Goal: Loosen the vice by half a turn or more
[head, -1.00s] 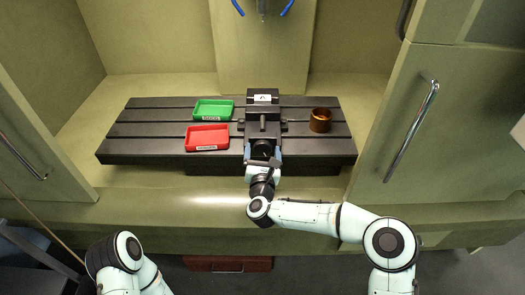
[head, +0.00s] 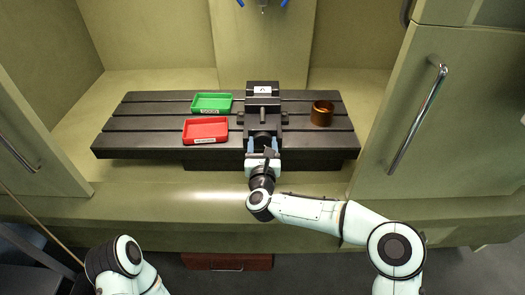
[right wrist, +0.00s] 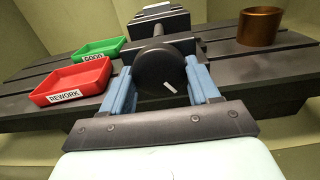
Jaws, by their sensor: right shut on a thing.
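The dark vice (head: 263,104) stands on the slotted table, with a small white label on its back part. Its round dark end knob (right wrist: 158,72) faces me in the right wrist view and bears a short white mark, which lies tilted. My right gripper (head: 263,144) is shut on this knob, with one blue finger on each side. In the right wrist view the fingers reach forward past the knob's face. The vice's jaws are largely hidden behind the knob in that view. My left gripper is out of view; only part of the left arm shows.
The black slotted table (head: 150,123) bears a green tray (head: 211,103) labelled GOOD and a red tray (head: 205,129) labelled REWORK, left of the vice. A copper-brown ring (head: 322,113) stands to the right. A cabinet door with a metal handle (head: 418,118) is at the right.

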